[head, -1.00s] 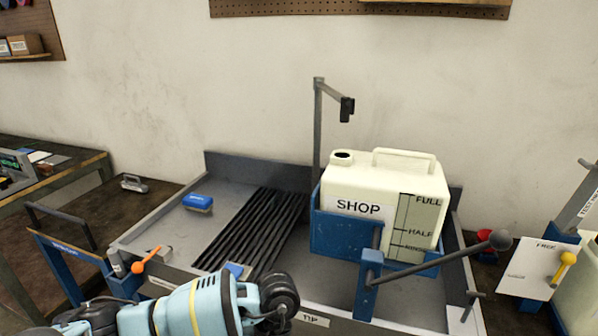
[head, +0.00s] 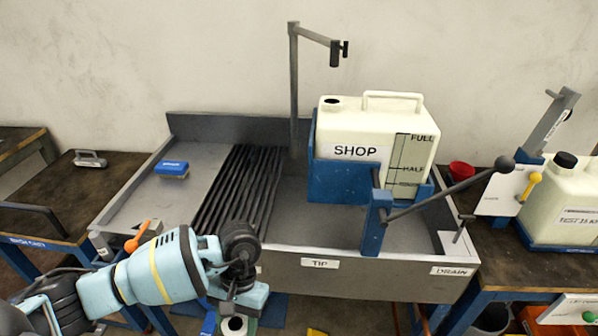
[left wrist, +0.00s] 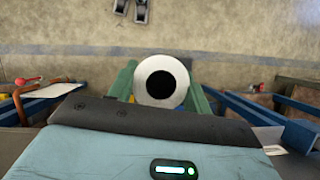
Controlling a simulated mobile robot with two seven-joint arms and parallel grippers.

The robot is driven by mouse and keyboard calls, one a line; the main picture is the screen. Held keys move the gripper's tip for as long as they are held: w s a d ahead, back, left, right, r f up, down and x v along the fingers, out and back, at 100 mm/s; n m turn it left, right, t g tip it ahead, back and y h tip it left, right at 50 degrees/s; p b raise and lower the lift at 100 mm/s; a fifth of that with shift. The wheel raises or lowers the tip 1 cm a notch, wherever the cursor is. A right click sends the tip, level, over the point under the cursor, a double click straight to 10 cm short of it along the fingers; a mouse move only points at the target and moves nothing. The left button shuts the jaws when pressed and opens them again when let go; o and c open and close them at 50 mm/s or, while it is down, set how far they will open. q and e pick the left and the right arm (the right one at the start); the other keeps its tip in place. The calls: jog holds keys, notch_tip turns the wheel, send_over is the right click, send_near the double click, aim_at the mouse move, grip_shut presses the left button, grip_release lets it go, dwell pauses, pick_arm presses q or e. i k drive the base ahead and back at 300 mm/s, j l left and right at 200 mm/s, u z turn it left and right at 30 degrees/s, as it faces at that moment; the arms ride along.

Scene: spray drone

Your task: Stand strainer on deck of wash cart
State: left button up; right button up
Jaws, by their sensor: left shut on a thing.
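The strainer (head: 234,325) is a white round piece with a dark opening, at the bottom edge of the head view and partly cut off. In the left wrist view the white ring (left wrist: 161,81) with its black centre sits between the green fingers. My left gripper (left wrist: 161,88) is shut on it. In the head view this gripper is low, in front of the wash cart's front wall. The wash cart (head: 345,279) is a grey basin with a flat deck (head: 138,198) on its left and black slats beside it. My right gripper is not in view.
A blue sponge (head: 172,170) lies on the deck, with bare deck around it. A cream SHOP tank (head: 370,130) stands in a blue cradle with a long lever (head: 450,190). A grey post (head: 294,90) rises behind. An orange-handled valve (head: 138,236) is at the front left corner.

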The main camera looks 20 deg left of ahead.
aim_at(58, 199)
jog(key=k+j+z, duration=0.1)
jog(key=j, duration=0.55)
jog(key=k+j+z, duration=0.1)
jog(key=j, duration=0.55)
jog(key=k+j+z, duration=0.1)
jog(key=k+j, duration=0.2)
jog(key=j, duration=0.3)
jog(key=k+j, duration=0.2)
jog(key=j, duration=0.4)
jog(key=k+j+z, duration=0.15)
jog(key=j, duration=0.45)
jog(key=k+j+z, duration=0.1)
jog(key=k+j, duration=0.2)
jog(key=j, duration=0.3)
jog(key=k+j+z, duration=0.1)
jog(key=k+j, duration=0.15)
jog(key=j, duration=0.3)
jog(key=k+j+z, duration=0.1)
jog(key=k+j, duration=0.2)
jog(key=j, duration=0.2)
